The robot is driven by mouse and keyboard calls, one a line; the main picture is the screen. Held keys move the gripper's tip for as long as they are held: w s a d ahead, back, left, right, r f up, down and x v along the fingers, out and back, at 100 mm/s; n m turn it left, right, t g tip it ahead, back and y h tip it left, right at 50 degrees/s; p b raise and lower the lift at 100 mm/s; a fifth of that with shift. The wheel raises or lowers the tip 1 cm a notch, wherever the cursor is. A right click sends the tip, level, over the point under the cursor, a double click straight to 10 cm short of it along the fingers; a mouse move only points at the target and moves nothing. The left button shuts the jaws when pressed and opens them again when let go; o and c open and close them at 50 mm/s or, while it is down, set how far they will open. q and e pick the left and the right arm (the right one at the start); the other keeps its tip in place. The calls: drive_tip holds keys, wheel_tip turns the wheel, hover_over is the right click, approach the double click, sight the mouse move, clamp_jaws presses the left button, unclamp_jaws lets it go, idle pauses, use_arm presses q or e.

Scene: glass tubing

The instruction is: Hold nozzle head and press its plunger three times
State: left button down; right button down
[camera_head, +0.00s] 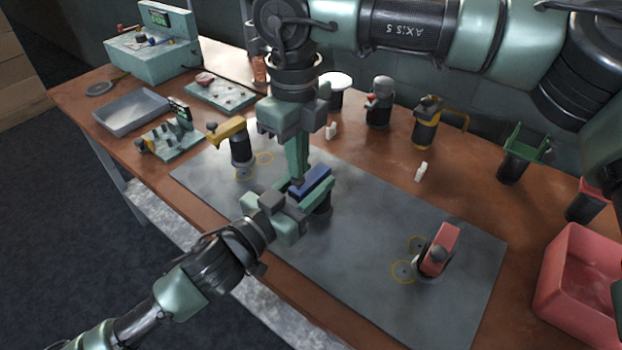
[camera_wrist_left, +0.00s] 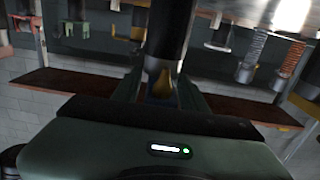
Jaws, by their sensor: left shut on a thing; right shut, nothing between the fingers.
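The nozzle head is blue (camera_head: 315,181) on a dark cylindrical body (camera_head: 323,207), at the middle of the grey mat (camera_head: 370,250). My left gripper (camera_head: 305,207) comes in from the lower left and is shut on it. In the left wrist view, its fingers (camera_wrist_left: 160,92) lie either side of a dark part. My right gripper (camera_head: 298,180) points straight down, shut and empty. Its tips are at the left end of the blue head; I cannot tell whether they touch it. The plunger is hidden behind the grippers.
A yellow-headed nozzle (camera_head: 236,140) stands at the mat's left and a red-headed one (camera_head: 440,248) at its right. A red bin (camera_head: 580,285) is at the right edge. A grey tray (camera_head: 131,110) and small fixtures are at left. Bottles line the back.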

drive_tip(key=shift+r, duration=0.1)
drive_tip(key=shift+r, duration=2.9)
wheel_tip(320, 180, up, 12)
use_arm(q)
drive_tip(key=c, duration=0.7)
unclamp_jaws()
drive_tip(key=v, duration=1.2)
